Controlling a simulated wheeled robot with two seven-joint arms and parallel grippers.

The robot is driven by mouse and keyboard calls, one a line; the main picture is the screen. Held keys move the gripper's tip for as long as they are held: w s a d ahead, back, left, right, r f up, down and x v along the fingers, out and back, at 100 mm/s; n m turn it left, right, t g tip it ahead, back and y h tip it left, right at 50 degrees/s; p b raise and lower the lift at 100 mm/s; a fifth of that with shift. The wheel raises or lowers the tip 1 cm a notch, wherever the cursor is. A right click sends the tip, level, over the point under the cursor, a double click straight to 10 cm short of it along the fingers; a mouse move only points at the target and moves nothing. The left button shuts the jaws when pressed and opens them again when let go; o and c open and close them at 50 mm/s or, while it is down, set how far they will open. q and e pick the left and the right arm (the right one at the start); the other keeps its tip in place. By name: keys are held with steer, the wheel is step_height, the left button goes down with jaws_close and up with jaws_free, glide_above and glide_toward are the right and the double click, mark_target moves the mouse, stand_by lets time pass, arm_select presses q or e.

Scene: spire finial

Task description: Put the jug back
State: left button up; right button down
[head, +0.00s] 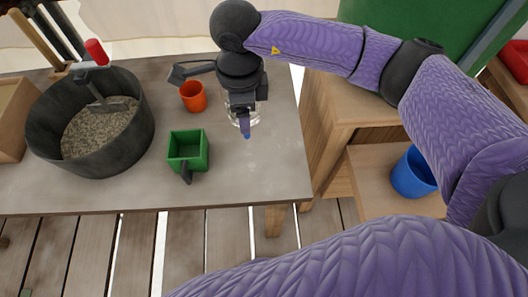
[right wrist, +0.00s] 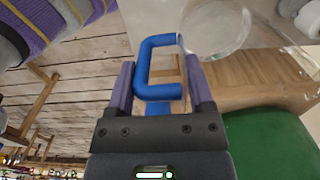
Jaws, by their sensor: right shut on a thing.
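The jug is clear, with a blue handle (right wrist: 143,68). Its round clear body (right wrist: 217,28) shows at the top of the right wrist view. In the head view the jug (head: 254,119) is mostly hidden behind my right gripper (head: 245,124), near the right end of the grey table (head: 275,165). My right gripper is shut on the blue handle, which sits between its two fingers in the right wrist view (right wrist: 158,82). Whether the jug touches the tabletop is hard to tell. My left gripper is not in view.
A dark tub (head: 140,135) of grainy material holds a red-handled tool (head: 96,52). An orange cup (head: 193,97), a green square mug (head: 188,148) and a dark scoop (head: 178,75) stand left of the gripper. Right are wooden stands (head: 345,95) and a blue bucket (head: 413,174).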

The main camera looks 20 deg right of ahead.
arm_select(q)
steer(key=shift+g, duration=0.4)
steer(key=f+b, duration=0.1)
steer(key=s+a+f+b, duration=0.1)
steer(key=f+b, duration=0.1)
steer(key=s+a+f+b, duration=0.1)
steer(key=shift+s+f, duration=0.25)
arm_select(e)
steer(key=f+m, duration=0.3)
steer(key=f, duration=0.1)
steer(key=a+f+m, duration=0.1)
steer(key=f+m, duration=0.2)
steer(key=f, duration=0.2)
steer(key=a+f+m, duration=0.1)
steer(key=f+m, duration=0.2)
steer(key=f, duration=0.2)
steer(key=shift+w+a+m, duration=0.1)
steer(key=shift+w+m, duration=0.1)
steer(key=shift+m, duration=0.1)
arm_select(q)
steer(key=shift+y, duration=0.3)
